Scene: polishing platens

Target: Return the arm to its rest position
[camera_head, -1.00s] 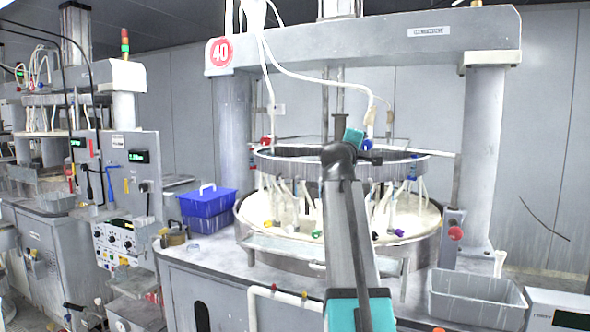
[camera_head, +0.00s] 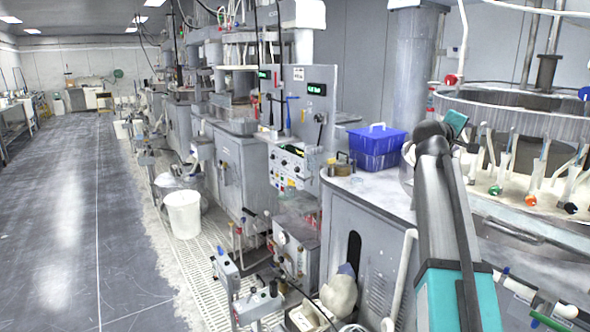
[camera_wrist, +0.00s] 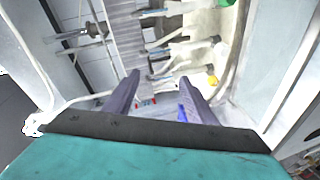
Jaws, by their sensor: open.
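My arm (camera_head: 445,220) rises in the right part of the head view, dark grey with teal parts, bent at a dark upper joint. It stands in front of the polishing machine's round platen unit (camera_head: 520,110). In the wrist view my gripper (camera_wrist: 158,78) shows two dark fingers spread apart with nothing held between them. Hoses and metal parts lie beyond the fingertips. The gripper cannot be made out in the head view.
A blue basket (camera_head: 375,148) sits on the grey cabinet's top left of my arm. A control panel (camera_head: 300,125) and small stands (camera_head: 255,305) are further left. A white bin (camera_head: 183,214) stands by the machine row. The aisle floor (camera_head: 85,230) at left is open.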

